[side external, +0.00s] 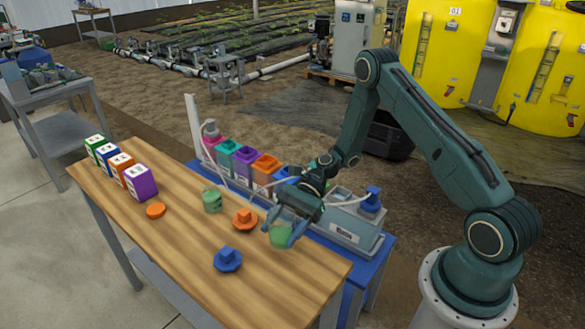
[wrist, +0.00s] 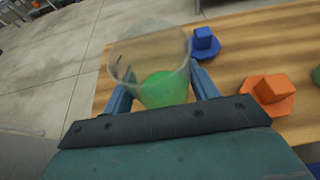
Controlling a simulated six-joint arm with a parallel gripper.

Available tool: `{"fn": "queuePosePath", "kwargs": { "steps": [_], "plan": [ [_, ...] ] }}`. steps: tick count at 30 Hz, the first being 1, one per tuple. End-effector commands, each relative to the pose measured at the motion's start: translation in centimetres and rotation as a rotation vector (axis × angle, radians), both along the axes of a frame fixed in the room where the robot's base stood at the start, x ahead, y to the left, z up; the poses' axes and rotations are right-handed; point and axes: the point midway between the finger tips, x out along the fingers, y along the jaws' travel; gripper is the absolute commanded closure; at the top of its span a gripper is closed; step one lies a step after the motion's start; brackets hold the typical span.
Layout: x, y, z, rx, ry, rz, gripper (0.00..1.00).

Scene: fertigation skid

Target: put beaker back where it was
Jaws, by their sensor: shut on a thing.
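My gripper (side external: 284,228) is shut on a clear beaker (side external: 281,237) with green liquid in the bottom. The beaker is at the right part of the wooden table (side external: 180,244), and I cannot tell whether its base touches the top. In the wrist view the beaker (wrist: 152,65) sits between the two blue fingers (wrist: 160,88), its green liquid visible.
An orange knobbed lid (side external: 245,219) and a blue one (side external: 228,259) lie close to the beaker. A flat orange cap (side external: 155,210) and several labelled boxes (side external: 140,183) are farther left. Coloured containers (side external: 245,163) and a grey tub (side external: 345,225) stand behind the table.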

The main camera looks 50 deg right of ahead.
Motion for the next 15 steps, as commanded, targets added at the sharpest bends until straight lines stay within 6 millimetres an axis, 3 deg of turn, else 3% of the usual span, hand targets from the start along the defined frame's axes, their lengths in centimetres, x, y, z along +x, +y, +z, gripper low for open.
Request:
{"fn": "queuePosePath", "kwargs": {
  "steps": [8,15],
  "plan": [
    [0.0,0.0,-0.5,0.001,0.001,0.001,0.69],
    [0.0,0.0,-2.8,0.001,0.002,0.000,0.69]
  ]
}}
